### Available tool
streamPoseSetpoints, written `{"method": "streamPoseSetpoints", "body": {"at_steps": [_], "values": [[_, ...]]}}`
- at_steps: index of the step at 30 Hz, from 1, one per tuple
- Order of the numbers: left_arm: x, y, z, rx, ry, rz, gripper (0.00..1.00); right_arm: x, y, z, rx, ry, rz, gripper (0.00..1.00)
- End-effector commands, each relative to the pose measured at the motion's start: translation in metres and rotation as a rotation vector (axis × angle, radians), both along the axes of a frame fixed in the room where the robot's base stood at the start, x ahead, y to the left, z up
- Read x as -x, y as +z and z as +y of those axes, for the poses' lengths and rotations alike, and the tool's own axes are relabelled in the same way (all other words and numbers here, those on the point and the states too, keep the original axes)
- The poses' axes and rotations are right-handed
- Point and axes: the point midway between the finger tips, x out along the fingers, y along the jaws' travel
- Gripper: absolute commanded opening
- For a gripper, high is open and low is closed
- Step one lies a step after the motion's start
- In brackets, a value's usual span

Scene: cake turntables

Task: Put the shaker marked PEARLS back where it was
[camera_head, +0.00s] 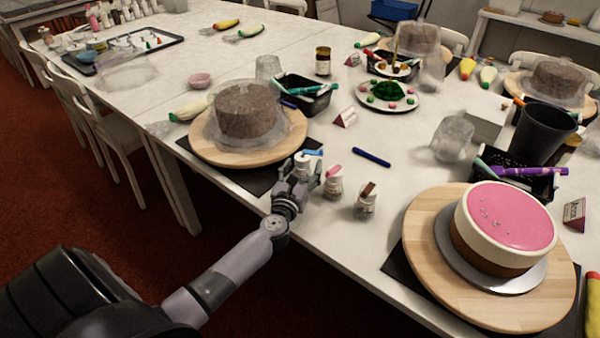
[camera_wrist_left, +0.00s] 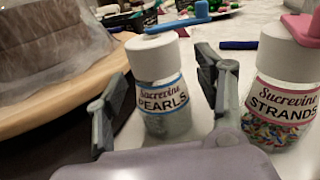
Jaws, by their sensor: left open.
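The PEARLS shaker (camera_wrist_left: 163,88) has a white lid with a blue lever on top and a blue-edged label. It stands upright, apparently on the white table; its base is partly hidden. In the head view the shaker (camera_head: 303,162) is at the left end of a short row, partly covered by my gripper. My left gripper (camera_head: 299,178) is open, with one finger on each side of the shaker; in the wrist view the gripper (camera_wrist_left: 160,92) frames it. I cannot tell whether either finger touches it. My right gripper is not in view.
The STRANDS shaker (camera_wrist_left: 280,92), with a pink lever, stands close right of my right-hand finger. A brown-topped shaker (camera_head: 367,200) stands beyond it. A covered cake turntable (camera_head: 222,152) is left; a pink cake (camera_head: 508,222) on a turntable is right. A blue pen (camera_head: 371,157) lies behind.

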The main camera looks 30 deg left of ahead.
Motion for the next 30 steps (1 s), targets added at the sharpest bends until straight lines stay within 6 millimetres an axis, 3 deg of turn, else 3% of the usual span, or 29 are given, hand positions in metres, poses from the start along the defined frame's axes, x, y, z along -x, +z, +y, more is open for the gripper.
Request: {"method": "streamPoseSetpoints", "body": {"at_steps": [5,18,24,30], "values": [[0.015,0.002,-0.005,0.002,-0.001,0.003,0.63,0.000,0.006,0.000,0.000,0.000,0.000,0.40],[0.098,0.001,-0.032,0.003,0.000,0.001,0.63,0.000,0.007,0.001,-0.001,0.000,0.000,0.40],[0.113,0.003,-0.036,0.001,0.000,0.000,0.63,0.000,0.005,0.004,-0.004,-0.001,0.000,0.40],[0.115,0.003,-0.037,0.001,0.000,-0.001,0.63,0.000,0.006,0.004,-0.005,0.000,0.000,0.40]]}}
